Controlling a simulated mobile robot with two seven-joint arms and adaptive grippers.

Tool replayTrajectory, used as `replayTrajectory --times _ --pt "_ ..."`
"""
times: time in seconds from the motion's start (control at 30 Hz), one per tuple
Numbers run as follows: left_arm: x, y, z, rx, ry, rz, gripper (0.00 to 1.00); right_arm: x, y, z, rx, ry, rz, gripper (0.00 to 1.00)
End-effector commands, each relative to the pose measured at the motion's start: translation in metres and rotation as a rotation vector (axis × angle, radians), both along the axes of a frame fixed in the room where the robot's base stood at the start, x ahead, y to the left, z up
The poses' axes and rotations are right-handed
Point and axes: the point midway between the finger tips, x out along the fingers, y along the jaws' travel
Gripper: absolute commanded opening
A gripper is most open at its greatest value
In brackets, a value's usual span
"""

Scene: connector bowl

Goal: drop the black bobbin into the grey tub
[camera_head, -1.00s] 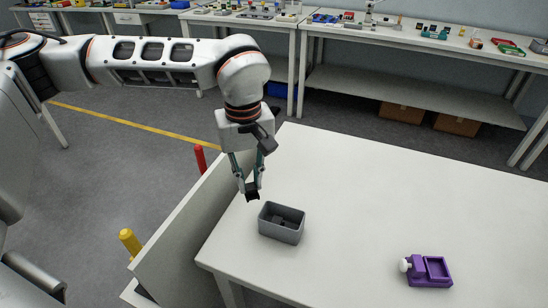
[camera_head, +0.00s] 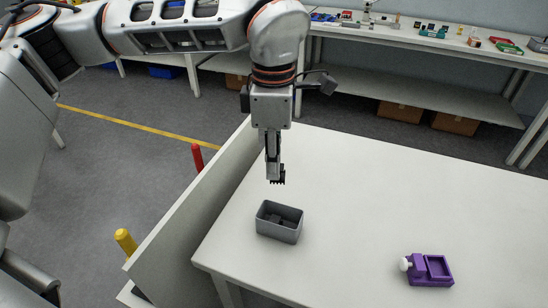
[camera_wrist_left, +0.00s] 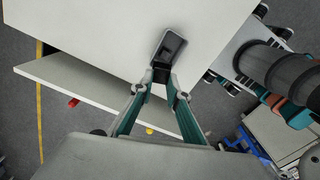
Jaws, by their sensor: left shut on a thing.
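The black bobbin (camera_head: 278,181) is held at the tips of my left gripper (camera_head: 275,172), which points down. Only a small dark part of it shows below the fingers. In the left wrist view the bobbin (camera_wrist_left: 161,74) sits between the two fingertips (camera_wrist_left: 160,80). The grey tub (camera_head: 280,238) stands open on the white table, below and a little in front of the gripper in the head view. Some darker shapes show inside it, too small to identify. The tub (camera_wrist_left: 162,57) also shows just beyond the fingertips in the left wrist view. My right gripper is not in view.
A purple holder with a white knob (camera_head: 430,270) stands on the white table (camera_head: 380,200) to the right. A pale upright panel (camera_head: 190,225) runs along the table's left edge. The table between tub and holder is clear. Cluttered benches stand at the back.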

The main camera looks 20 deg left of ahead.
Motion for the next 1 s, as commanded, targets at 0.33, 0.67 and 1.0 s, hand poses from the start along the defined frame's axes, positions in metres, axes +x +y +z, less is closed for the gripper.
replayTrajectory --times 0.33,0.67,1.0 --pt "0.0 0.0 -0.045 0.0 0.008 -0.002 0.02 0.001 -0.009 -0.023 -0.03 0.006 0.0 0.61" --pt "0.0 0.0 -0.047 0.0 0.0 -0.002 0.02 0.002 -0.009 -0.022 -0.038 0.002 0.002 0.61" --pt "0.0 0.0 -0.047 0.0 0.0 -0.002 0.35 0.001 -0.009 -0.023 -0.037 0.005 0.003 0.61"
